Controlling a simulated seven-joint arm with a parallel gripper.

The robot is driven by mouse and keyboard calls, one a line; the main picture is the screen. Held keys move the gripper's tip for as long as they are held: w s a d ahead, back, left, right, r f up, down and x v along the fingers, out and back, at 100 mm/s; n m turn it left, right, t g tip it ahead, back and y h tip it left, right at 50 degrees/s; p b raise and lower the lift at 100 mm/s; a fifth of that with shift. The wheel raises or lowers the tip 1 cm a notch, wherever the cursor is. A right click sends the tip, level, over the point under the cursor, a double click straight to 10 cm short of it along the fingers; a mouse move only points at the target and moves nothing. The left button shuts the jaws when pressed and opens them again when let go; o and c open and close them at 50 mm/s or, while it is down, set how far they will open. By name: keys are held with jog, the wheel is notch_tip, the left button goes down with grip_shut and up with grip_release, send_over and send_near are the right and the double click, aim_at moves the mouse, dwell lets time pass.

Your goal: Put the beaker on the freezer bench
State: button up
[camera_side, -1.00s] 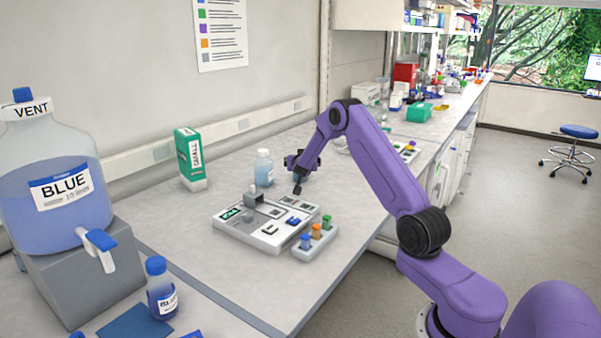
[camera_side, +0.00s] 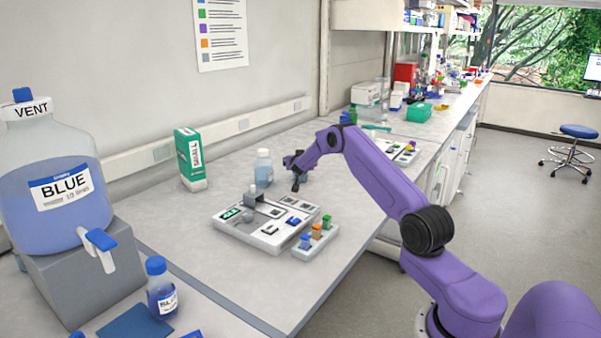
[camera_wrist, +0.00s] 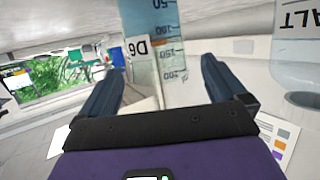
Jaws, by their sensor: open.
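The beaker (camera_wrist: 155,50), clear with graduation marks and a D6 label, stands between my gripper's two dark fingers in the wrist view. My gripper (camera_wrist: 165,78) is open, with one finger on each side of the beaker; I cannot tell whether either touches it. In the side view my gripper (camera_side: 293,173) is low over the bench, right of a capped clear bottle (camera_side: 264,170). There the beaker is mostly hidden behind the gripper. No label in view names the freezer bench.
A grey-white instrument (camera_side: 262,232) and a rack of coloured-cap vials (camera_side: 315,242) sit in front of my gripper. A green-and-white box (camera_side: 190,160) stands to the left. A large BLUE carboy (camera_side: 55,200) is in the foreground.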

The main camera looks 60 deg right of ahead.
jog(key=shift+w+d+f, duration=0.1)
jog(key=shift+w+d, duration=0.05)
jog(key=shift+d, duration=0.1)
jog(key=shift+c, duration=0.3)
jog(key=c, duration=1.7)
jog(key=s+a+r, duration=0.2)
jog(key=s+r, duration=0.2)
jog(key=s+a+r, duration=0.3)
jog(key=r, duration=0.2)
jog(key=s+a+r, duration=0.3)
jog(key=s+r, duration=0.1)
jog(key=shift+s+r, duration=0.15)
jog(key=shift+s, duration=0.15)
